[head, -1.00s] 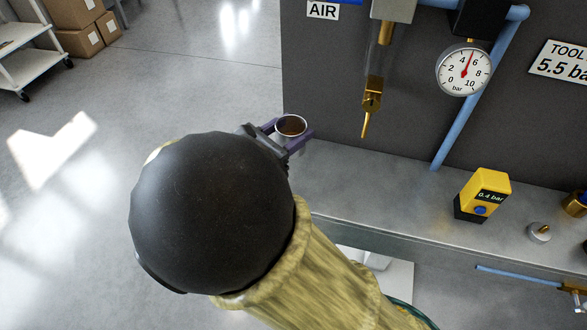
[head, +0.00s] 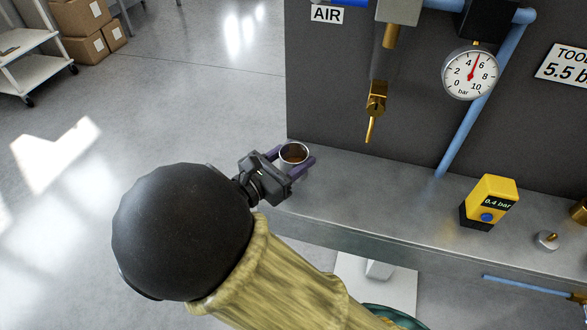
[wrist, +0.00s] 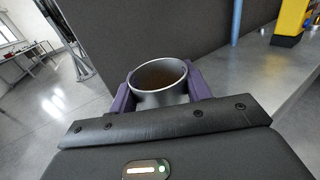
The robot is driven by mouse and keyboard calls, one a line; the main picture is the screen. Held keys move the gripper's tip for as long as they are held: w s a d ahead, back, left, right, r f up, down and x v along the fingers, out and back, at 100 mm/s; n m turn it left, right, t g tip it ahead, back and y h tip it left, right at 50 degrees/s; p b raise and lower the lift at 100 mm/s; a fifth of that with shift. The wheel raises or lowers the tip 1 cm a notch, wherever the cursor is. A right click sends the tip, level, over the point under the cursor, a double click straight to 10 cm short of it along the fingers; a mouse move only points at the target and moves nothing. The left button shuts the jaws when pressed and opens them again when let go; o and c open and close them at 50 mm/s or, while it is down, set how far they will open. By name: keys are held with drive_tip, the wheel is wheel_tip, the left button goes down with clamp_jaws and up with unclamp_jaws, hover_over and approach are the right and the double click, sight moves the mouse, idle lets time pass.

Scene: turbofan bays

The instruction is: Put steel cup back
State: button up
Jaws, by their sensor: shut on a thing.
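The steel cup (head: 293,154) is a small open-topped metal cup with a brownish inside. It is upright at the left end of the grey bench (head: 345,185), close to the dark back panel. My gripper (head: 291,162) has its purple fingers on both sides of the cup and is shut on it. In the wrist view the cup (wrist: 160,78) sits between the two purple fingers (wrist: 161,92). I cannot tell whether its base touches the bench top; the gripper hides the lower part.
A brass nozzle (head: 374,105) hangs from the panel right of the cup. A pressure gauge (head: 470,72) and blue pipe (head: 462,120) are further right. A yellow meter (head: 489,202) reading 0.4 bar and a small metal fitting (head: 546,240) stand on the bench. Bench between cup and meter is clear.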

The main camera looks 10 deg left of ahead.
drive_tip(key=shift+f, duration=0.1)
drive_tip(key=shift+f+b, duration=0.45)
drive_tip(key=shift+f, duration=1.3)
drive_tip(key=shift+f, duration=0.15)
drive_tip(key=o, duration=1.1)
drive_tip(key=shift+s+a, duration=0.1)
drive_tip(key=p+v, duration=0.1)
drive_tip(key=v, duration=1)
drive_tip(key=shift+s+a, duration=0.2)
drive_tip(key=shift+s, duration=0.1)
